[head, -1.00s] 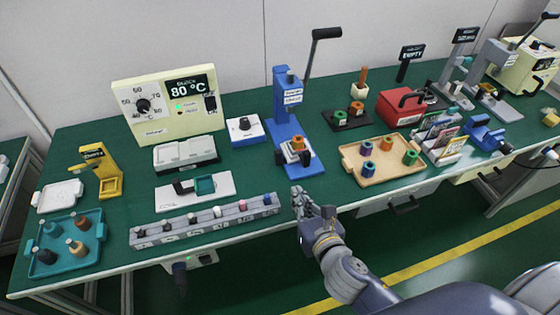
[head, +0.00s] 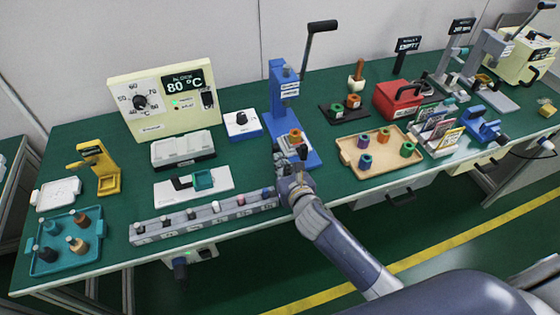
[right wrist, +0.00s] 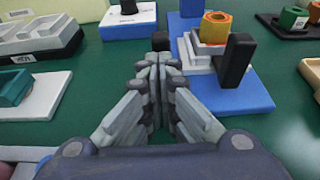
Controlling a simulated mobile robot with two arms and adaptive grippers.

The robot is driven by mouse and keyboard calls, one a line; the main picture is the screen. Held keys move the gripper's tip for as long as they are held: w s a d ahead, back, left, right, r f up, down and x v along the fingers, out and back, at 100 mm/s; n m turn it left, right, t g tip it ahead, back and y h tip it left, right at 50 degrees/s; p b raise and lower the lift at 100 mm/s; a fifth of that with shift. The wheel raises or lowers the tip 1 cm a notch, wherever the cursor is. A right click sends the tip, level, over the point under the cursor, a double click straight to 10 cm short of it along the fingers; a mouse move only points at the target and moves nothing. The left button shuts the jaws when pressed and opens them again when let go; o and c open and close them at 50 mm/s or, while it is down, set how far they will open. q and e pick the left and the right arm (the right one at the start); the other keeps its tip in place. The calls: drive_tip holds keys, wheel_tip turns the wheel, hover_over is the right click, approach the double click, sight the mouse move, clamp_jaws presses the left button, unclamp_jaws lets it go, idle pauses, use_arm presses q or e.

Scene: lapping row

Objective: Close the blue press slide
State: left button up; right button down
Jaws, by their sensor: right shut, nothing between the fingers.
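The blue press (head: 283,95) stands on the green table with its black-knobbed lever raised. Its light slide (right wrist: 202,62) sits in front of the column over the blue base (right wrist: 240,95), out from under the ram. The slide carries an orange and yellow ringed piece (right wrist: 214,28) and has an upright black handle (right wrist: 235,62) at its front. The handle also shows in the head view (head: 303,152). My left gripper is not in view.
A grey vial rack (head: 205,218) lies just left of my right gripper. A wooden tray (head: 350,150) with several coloured spools stands to the right. A white and blue dial box (head: 242,124) is behind left. Green tabletop is free around the press base.

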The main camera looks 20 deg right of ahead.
drive_tip(key=shift+w, duration=0.35)
drive_tip(key=w, duration=0.8)
drive_tip(key=shift+w+a, duration=0.15)
drive_tip(key=shift+w, duration=0.05)
drive_tip(key=shift+w+r, duration=0.15)
drive_tip(key=shift+r, duration=0.15)
drive_tip(key=shift+p, duration=0.3)
